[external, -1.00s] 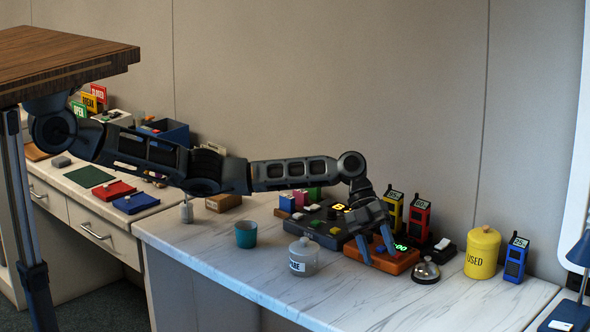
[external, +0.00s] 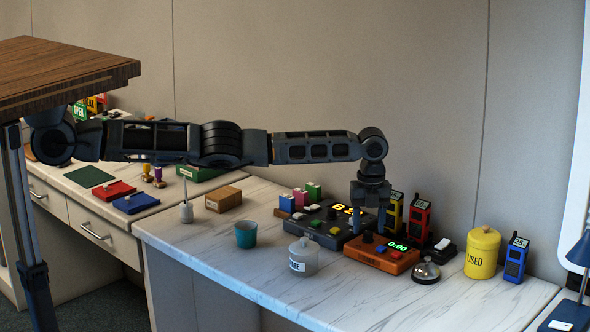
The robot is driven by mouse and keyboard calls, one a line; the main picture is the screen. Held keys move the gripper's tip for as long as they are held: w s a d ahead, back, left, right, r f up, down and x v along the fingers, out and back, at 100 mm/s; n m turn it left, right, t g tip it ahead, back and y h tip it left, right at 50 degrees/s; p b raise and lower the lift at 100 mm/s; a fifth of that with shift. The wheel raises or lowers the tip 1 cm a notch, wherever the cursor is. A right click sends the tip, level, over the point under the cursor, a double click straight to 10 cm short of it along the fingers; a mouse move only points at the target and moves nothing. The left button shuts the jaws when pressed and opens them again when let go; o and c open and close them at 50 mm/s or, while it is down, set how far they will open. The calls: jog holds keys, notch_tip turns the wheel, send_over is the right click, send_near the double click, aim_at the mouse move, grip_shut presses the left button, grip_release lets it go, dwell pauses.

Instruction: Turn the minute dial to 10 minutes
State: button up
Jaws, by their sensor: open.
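The orange timer box (external: 372,259) sits on the marble counter, with a green display (external: 398,246) that seems to read 0:00. A dark round dial (external: 367,237) stands on the left part of its top. My gripper (external: 369,230) points straight down with its fingers apart. In this view the fingertips appear to either side of the dial, one left and one right. I cannot tell from this angle whether they are around it or above and behind it. Nothing shows held in the jaws. The dial's markings are too small to read.
A silver bell (external: 426,270), a yellow jar (external: 482,251) and several radios (external: 418,217) stand to the right.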

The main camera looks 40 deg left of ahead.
jog(key=shift+f, duration=0.8)
jog(key=shift+c, duration=0.4)
grip_shut()
